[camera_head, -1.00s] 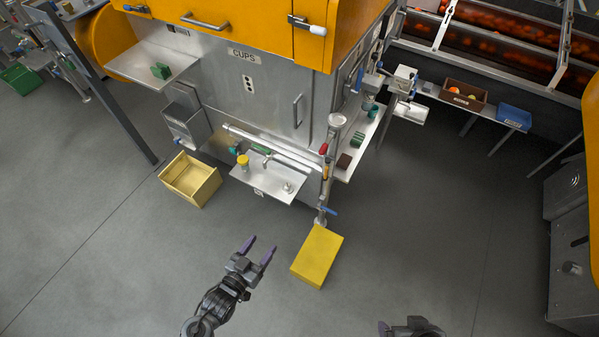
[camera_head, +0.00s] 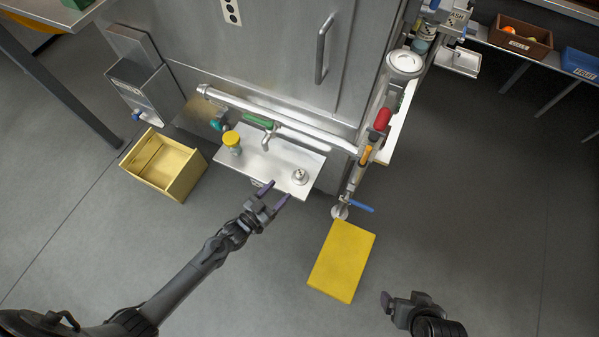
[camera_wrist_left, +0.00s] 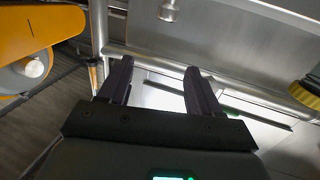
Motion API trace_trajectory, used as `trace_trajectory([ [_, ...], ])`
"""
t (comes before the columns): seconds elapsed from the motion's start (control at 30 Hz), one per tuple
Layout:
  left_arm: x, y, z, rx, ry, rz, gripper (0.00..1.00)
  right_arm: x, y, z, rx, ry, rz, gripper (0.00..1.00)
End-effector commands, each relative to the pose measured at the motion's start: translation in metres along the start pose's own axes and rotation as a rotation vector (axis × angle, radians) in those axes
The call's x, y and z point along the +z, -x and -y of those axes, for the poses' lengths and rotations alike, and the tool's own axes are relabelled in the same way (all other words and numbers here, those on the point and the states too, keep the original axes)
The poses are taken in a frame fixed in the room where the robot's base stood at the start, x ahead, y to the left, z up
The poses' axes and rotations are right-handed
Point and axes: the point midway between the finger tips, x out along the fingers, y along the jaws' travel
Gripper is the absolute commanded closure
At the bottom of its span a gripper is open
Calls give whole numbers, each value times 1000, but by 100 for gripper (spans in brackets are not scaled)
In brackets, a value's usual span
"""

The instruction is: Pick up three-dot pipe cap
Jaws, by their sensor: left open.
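A small round metal piece (camera_head: 300,176) stands at the right end of the steel shelf (camera_head: 270,165) in the head view. It may be the pipe cap, but its dots are too small to make out. My left gripper (camera_head: 274,195) is open and empty, at the shelf's front edge, lower left of the metal piece and apart from it. In the left wrist view its two fingers (camera_wrist_left: 158,66) are spread with nothing between them. My right gripper (camera_head: 398,304) is at the lower right, away from the shelf; its opening does not show clearly.
A yellow-lidded jar (camera_head: 232,142), a tap (camera_head: 268,138) and a green item (camera_head: 258,121) are at the shelf. A pipe (camera_head: 280,122) runs behind. A blue-handled valve (camera_head: 358,204) is at the right. A yellow bin (camera_head: 165,165) and yellow block (camera_head: 342,262) are on the floor.

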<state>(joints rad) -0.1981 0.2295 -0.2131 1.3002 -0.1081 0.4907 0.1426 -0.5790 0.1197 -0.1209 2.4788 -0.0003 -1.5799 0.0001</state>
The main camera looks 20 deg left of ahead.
Motion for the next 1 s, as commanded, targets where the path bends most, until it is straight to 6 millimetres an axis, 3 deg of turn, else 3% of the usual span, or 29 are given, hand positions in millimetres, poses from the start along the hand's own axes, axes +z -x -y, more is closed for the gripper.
trace_trajectory([
  [0.03, 22, -6, 2, 2, -4, -9, 37, 8, -26, 1, 1, 0, 0, 6],
  [0.2, 37, -17, 7, 3, -15, -29, 37, 17, -50, 0, 4, 4, 2, 6],
  [0.37, 41, -26, 10, 3, -19, -40, 37, 22, -61, -1, 9, 6, 6, 6],
  [0.73, 39, -71, 10, 3, -19, -42, 37, 25, -79, 3, -1, -2, -1, 6],
  [1.0, 38, -86, 11, 3, -20, -42, 37, 28, -86, 4, -2, -3, -2, 6],
])
